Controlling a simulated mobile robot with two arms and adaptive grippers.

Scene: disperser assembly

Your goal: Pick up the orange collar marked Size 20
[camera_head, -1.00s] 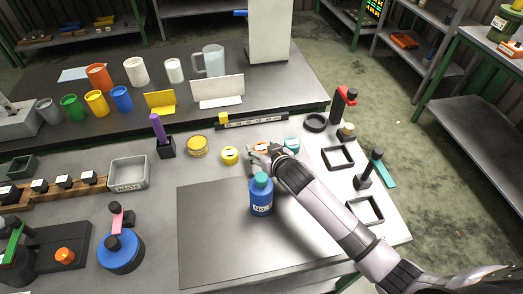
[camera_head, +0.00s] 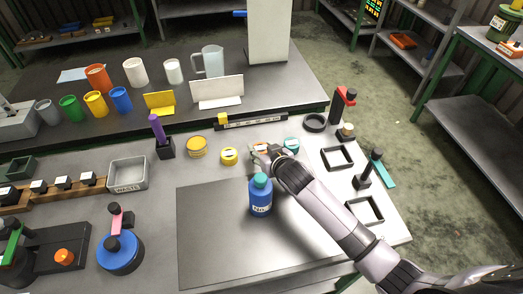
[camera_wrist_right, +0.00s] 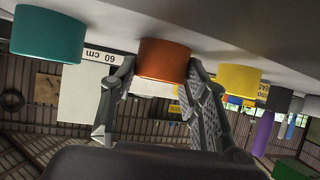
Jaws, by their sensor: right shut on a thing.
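The orange collar (camera_wrist_right: 163,60) is between the two fingers of my right gripper in the right wrist view, and the fingers are shut on its sides. In the head view my right gripper (camera_head: 260,153) reaches in over the table and covers most of the collar (camera_head: 262,146). The collar appears to be at table level. Its size marking cannot be read. A yellow collar (camera_head: 229,155) stands to its left and a teal collar (camera_head: 291,144) to its right. Both also show in the wrist view, yellow (camera_wrist_right: 239,80) and teal (camera_wrist_right: 47,35). My left gripper is not in view.
A blue bottle (camera_head: 261,197) stands just in front of my right gripper. A ruler bar (camera_head: 255,121) lies behind the collars. A yellow round container (camera_head: 197,146) is farther left, and black frames (camera_head: 337,158) lie to the right. The dark mat (camera_head: 220,240) is mostly bare.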

